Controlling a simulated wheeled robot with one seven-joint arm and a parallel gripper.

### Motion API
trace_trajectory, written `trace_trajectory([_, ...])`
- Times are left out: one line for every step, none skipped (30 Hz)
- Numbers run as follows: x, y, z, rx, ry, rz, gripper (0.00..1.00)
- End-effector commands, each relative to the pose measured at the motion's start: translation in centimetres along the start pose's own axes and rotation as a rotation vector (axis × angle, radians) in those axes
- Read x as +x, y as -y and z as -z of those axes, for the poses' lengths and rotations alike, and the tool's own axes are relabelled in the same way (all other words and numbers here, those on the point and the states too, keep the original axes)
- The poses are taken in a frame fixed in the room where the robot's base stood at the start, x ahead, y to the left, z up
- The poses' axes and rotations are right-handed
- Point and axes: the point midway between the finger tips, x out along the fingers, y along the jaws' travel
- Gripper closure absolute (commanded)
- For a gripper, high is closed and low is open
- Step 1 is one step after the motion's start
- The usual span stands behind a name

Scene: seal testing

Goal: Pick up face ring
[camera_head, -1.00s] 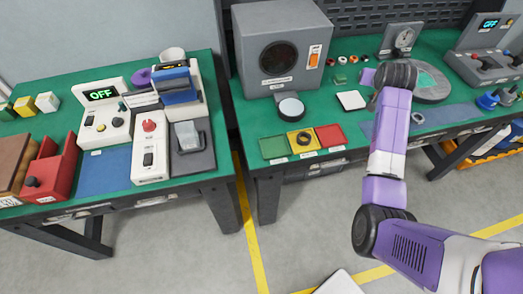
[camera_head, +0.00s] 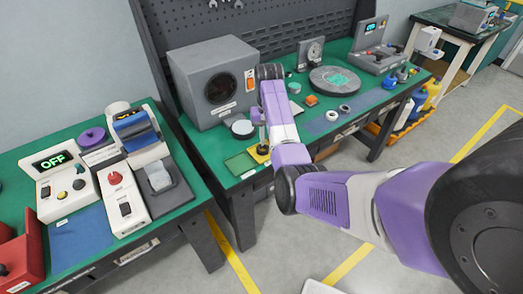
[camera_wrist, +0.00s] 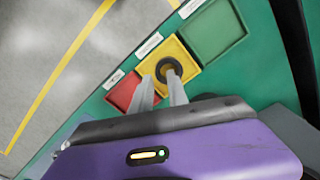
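A dark ring (camera_wrist: 168,64), which looks like the face ring, lies in the yellow square tray (camera_wrist: 185,51) in the wrist view. My gripper (camera_wrist: 160,78) is above that tray with its two pale fingers apart and nothing visible between them. The fingertips overlap the near edge of the ring in the picture; I cannot tell the height gap. In the head view my gripper (camera_head: 262,141) points down over the yellow tray (camera_head: 260,156), and the ring is hidden there.
A green tray (camera_wrist: 213,28) and a red tray (camera_wrist: 123,91) flank the yellow one. A grey box machine (camera_head: 211,82) stands behind my gripper, with a round pale-topped thing (camera_head: 243,129) before it. Two small rings (camera_head: 338,112) lie farther right on the bench.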

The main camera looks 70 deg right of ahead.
Motion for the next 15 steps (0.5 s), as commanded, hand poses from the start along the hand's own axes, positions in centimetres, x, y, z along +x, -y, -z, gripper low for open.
trace_trajectory([0.7,-0.1,0.0,0.001,0.004,-0.001,0.80])
trace_trajectory([1.2,-0.1,0.1,0.001,0.005,-0.001,0.80])
trace_trajectory([1.7,-0.2,0.2,0.001,0.004,-0.001,0.80])
trace_trajectory([2.2,-0.2,0.2,0.001,0.004,-0.001,0.80])
trace_trajectory([2.7,-0.2,0.2,0.001,0.003,-0.001,0.80])
trace_trajectory([3.1,-0.2,0.2,0.001,0.003,-0.001,0.80])
trace_trajectory([3.4,-0.2,0.2,0.001,0.002,-0.001,0.80])
trace_trajectory([3.6,-0.2,0.2,0.001,0.001,-0.001,0.80])
trace_trajectory([3.9,-0.2,0.3,0.001,0.000,-0.001,0.80])
trace_trajectory([4.0,-0.2,0.3,0.001,0.000,0.000,0.80])
trace_trajectory([4.1,-0.1,0.3,0.001,-0.001,0.000,0.80])
trace_trajectory([4.1,-0.1,0.3,0.001,-0.001,0.000,0.80])
trace_trajectory([4.1,-0.1,0.3,0.001,-0.002,0.000,0.80])
trace_trajectory([4.1,-0.1,0.3,0.001,-0.002,0.000,0.80])
trace_trajectory([4.1,-0.1,0.3,0.001,-0.002,0.000,0.80])
